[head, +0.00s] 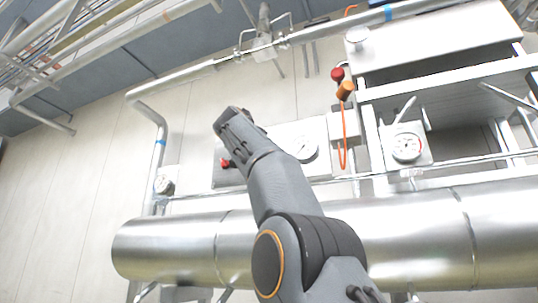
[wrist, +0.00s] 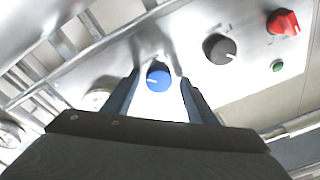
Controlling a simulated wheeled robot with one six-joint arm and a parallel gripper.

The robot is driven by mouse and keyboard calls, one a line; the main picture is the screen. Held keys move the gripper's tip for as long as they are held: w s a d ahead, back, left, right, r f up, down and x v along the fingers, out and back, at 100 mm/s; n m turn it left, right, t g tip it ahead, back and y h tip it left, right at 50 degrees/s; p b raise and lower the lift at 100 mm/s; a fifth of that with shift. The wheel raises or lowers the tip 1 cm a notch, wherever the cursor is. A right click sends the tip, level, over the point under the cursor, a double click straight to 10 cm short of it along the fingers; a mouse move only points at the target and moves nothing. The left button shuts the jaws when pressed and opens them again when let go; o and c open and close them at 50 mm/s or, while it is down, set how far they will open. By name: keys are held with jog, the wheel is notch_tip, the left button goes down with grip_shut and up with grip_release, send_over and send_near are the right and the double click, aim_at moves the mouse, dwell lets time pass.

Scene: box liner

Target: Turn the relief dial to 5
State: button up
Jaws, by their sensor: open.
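A pale control panel (wrist: 190,20) fills the upper wrist view and carries a blue dial (wrist: 158,77), a dark grey dial (wrist: 220,49) and a red knob (wrist: 283,22). The blue and grey dials each have a white pointer mark. I cannot read any labels or numbers, so I cannot tell which is the relief dial. My gripper (wrist: 159,84) is open, with the blue dial showing between its fingers; I cannot tell whether they touch it. In the head view, my arm hides much of the panel (head: 228,180), and a red knob (head: 226,163) shows beside it.
A green button (wrist: 278,66) sits below the red knob in the wrist view. In the head view, a gauge (head: 303,148) is right of my arm and another gauge (head: 407,147) is farther right. A large metal pipe (head: 170,250) runs below the panel. An orange cable (head: 343,140) hangs nearby.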

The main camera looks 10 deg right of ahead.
jog(key=b+v, duration=0.4)
jog(key=v, duration=0.3)
jog(key=shift+s+a, duration=0.2)
dwell(0.4)
